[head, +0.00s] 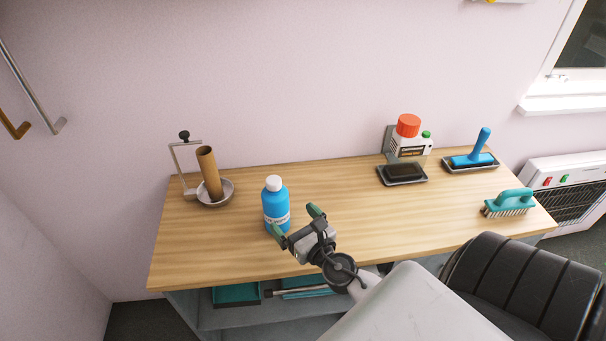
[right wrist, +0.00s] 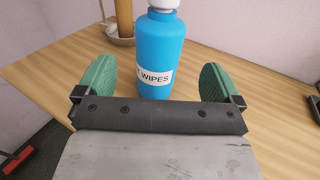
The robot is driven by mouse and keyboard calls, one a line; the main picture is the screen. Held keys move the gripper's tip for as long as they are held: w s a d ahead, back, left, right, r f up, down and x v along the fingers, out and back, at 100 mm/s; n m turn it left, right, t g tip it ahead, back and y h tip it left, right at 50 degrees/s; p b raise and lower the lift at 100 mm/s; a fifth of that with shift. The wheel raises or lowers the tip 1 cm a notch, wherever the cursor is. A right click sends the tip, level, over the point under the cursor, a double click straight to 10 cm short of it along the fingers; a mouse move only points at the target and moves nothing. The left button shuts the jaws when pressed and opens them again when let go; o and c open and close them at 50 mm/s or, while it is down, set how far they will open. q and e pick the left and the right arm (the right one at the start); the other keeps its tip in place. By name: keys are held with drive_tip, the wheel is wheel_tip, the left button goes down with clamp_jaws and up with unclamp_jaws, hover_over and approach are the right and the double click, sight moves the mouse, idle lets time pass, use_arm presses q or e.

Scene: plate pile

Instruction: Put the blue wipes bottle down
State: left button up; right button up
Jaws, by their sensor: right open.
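The blue wipes bottle (head: 275,205) with a white cap stands upright on the wooden table (head: 350,215), left of the middle. My left gripper is not in view.
A metal holder with a brown cardboard tube (head: 208,172) stands left of the bottle. At the back right are a white container with a red cap (head: 408,140), a dark tray (head: 402,175) and a blue-handled tool (head: 478,150). A teal brush (head: 511,201) lies at the right edge.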

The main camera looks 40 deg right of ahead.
drive_tip(key=shift+s+a+b, duration=0.15)
drive_tip(key=shift+s+b, duration=0.25)
drive_tip(key=shift+s, duration=1.3)
